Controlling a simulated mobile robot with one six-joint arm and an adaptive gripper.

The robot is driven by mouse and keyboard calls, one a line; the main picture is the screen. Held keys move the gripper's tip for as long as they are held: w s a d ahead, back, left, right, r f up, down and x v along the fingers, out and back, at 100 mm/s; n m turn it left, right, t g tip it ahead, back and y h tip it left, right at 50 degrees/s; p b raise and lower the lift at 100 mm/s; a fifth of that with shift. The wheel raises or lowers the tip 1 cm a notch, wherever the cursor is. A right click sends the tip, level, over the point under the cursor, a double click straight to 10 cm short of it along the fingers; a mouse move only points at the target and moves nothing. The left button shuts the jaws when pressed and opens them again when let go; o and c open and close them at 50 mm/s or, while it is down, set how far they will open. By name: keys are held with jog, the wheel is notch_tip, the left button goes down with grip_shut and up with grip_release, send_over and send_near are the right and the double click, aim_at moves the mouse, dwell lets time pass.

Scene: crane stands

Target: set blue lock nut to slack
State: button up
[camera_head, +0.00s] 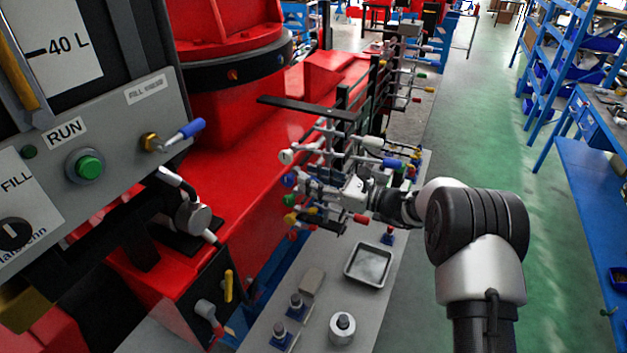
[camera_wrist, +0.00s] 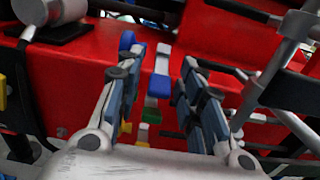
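My gripper (camera_head: 318,190) reaches in from the right among the levers and knobs of the crane stand in the head view. In the wrist view its two fingers (camera_wrist: 157,88) stand apart, with nothing clamped between them. A lever with a blue end (camera_wrist: 160,86) shows in the gap between the fingers. I cannot tell which blue part is the lock nut.
Stand rods and coloured handles crowd around the gripper. A red machine (camera_head: 255,150) is on the left, with a grey panel (camera_head: 110,125) bearing a green button and blue-tipped lever. On the bench below are a metal tray (camera_head: 368,265) and a round metal part (camera_head: 342,328).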

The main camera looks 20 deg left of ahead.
grip_shut()
jog(key=shift+f, duration=0.1)
jog(key=shift+f+y+b, duration=0.3)
jog(key=shift+y+b, duration=0.1)
jog(key=shift+b, duration=0.6)
jog(key=shift+r, duration=0.2)
jog(key=shift+o, duration=0.9)
grip_release()
